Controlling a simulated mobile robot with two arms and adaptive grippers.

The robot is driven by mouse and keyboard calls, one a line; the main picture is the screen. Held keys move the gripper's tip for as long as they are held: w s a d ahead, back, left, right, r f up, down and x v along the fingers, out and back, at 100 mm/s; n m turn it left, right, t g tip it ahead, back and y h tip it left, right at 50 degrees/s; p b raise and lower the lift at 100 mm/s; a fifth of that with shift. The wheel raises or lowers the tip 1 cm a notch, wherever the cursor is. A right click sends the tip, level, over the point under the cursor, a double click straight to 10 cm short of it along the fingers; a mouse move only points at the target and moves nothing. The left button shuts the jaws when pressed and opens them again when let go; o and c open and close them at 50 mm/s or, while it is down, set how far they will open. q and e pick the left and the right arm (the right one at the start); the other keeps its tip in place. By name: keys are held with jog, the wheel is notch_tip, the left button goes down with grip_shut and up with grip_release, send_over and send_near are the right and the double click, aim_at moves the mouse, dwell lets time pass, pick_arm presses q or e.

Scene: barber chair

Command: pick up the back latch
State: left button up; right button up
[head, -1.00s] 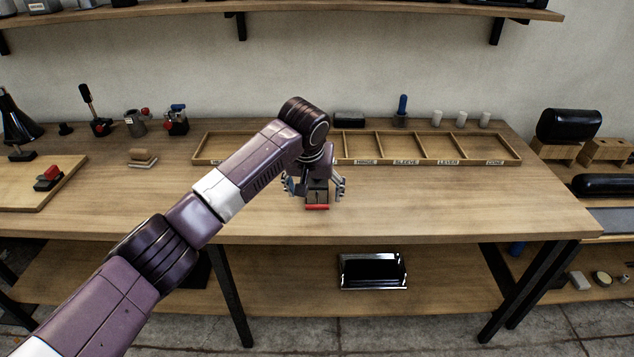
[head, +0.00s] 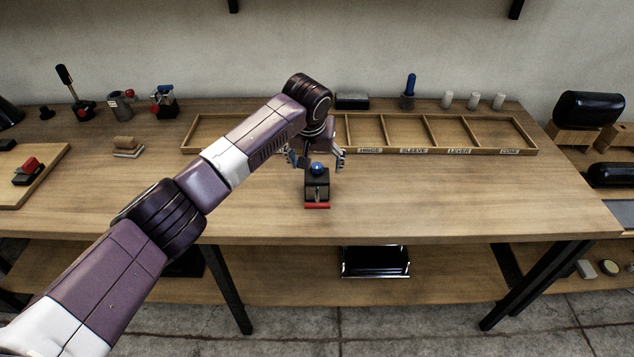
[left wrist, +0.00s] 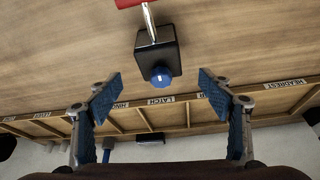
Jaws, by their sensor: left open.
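The back latch appears to be the black block (head: 316,187) with a blue knob on top and a red bar at its front. It sits on the workbench near the front edge. In the left wrist view the black block (left wrist: 156,48) is ahead of the fingers, with its blue knob (left wrist: 161,76) near the gap between the fingertips. My left gripper (head: 317,160) is open and empty, just above or behind the latch in the head view. Its blue-padded fingers (left wrist: 160,84) stand wide apart in the wrist view. My right gripper is not in view.
A labelled wooden tray (head: 435,151) with several compartments lies along the back of the bench (head: 450,205). A wooden board (head: 30,190) with a red-and-black part is at the left. Black cushions on wooden blocks are at the right. The bench right of the latch is clear.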

aim_at(316, 167)
pick_arm(q)
jog(key=x, duration=0.3)
jog(key=shift+w+f+p, duration=0.15)
jog(key=shift+w+p, duration=0.15)
jog(key=shift+p, duration=0.05)
jog(key=shift+w+f, duration=0.15)
jog(key=shift+f, duration=0.3)
jog(key=shift+w+f, duration=0.1)
jog(key=shift+f, duration=0.1)
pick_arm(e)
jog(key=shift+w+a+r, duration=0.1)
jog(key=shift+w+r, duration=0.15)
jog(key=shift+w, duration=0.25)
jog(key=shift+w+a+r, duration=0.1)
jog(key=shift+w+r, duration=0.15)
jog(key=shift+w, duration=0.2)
pick_arm(q)
jog(key=shift+c, duration=0.2)
jog(key=c, duration=0.8)
jog(key=shift+r, duration=0.1)
grip_shut()
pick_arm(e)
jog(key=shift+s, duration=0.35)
